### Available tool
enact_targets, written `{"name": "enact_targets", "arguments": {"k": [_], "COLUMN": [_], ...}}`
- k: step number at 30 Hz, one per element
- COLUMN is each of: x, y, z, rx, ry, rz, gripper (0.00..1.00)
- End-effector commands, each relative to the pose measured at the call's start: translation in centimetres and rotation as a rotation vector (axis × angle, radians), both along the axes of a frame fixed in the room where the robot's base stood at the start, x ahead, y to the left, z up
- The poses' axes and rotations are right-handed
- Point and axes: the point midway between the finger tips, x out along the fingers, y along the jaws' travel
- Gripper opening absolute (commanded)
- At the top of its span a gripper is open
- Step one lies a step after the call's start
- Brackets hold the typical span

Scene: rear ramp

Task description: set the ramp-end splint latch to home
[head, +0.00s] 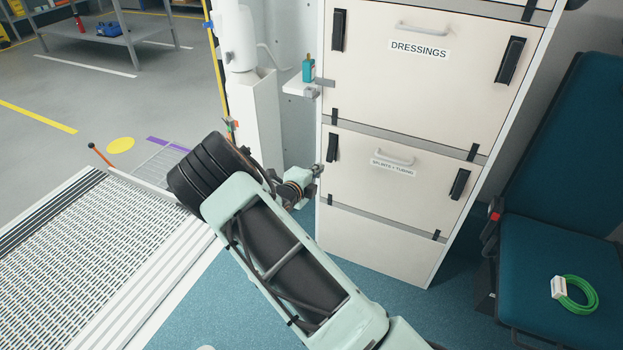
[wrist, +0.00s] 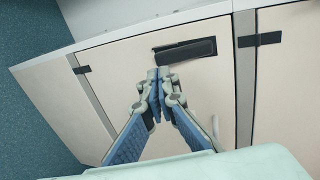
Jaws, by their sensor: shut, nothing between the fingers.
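The splint drawer (head: 385,200) is the lower cream front, labelled for splints and tubing. Its ramp-end latch (head: 333,147) is a black bar at the drawer's upper left, on the side towards the ramp. In the wrist view the latch (wrist: 188,50) lies just beyond my fingertips, slightly skewed on a dark backing. My gripper (head: 319,170) is by the drawer's left edge, just below the latch in the head view. In the wrist view my gripper (wrist: 158,73) has its fingertips together and empty. I cannot tell whether they touch the latch or the drawer front.
The splint drawer's other latch (head: 460,184) is at its right. The dressings drawer (head: 425,70) is above. A small shelf (head: 301,88) with a teal bottle (head: 308,69) juts out left of the cabinet. A seat (head: 560,245) stands right; the ramp (head: 95,250) lies left.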

Motion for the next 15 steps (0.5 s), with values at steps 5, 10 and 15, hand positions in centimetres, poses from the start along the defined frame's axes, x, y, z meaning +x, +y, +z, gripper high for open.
{"name": "enact_targets", "arguments": {"k": [5,10,15], "x": [2.9,4.5,5.0], "y": [-1.7,-2.6,-2.9], "z": [-1.4,-1.8,-1.9], "rx": [0.0,-0.001,0.0], "ry": [-0.001,-0.001,0.0], "rz": [-0.001,0.0,0.001], "gripper": [0.0,0.0,0.0]}}
